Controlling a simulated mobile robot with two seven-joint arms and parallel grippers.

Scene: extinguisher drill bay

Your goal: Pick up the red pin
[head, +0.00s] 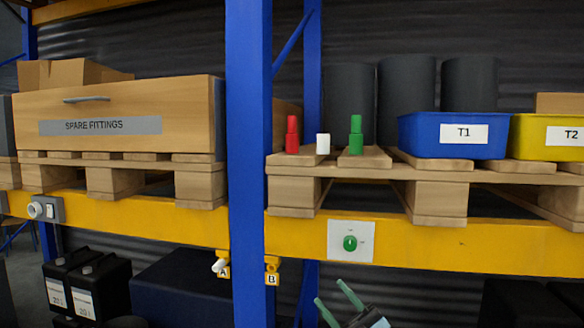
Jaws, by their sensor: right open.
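The red pin (292,135) stands upright on the wooden pallet (292,162) on the shelf, just right of the blue upright post. A short white piece (323,142) and a green pin (356,135) stand to its right. My right gripper (329,292) shows at the bottom of the head view, its two pale green fingers apart and nothing between them. It is well below the red pin, lower than the yellow beam. My left gripper is not in view.
The blue post (248,150) stands close left of the red pin. The yellow beam (400,248) with a green knob (350,243) crosses below the pallet. A blue T1 bin (420,142) and yellow T2 bin (540,150) sit to the right. Dark cylinders stand behind.

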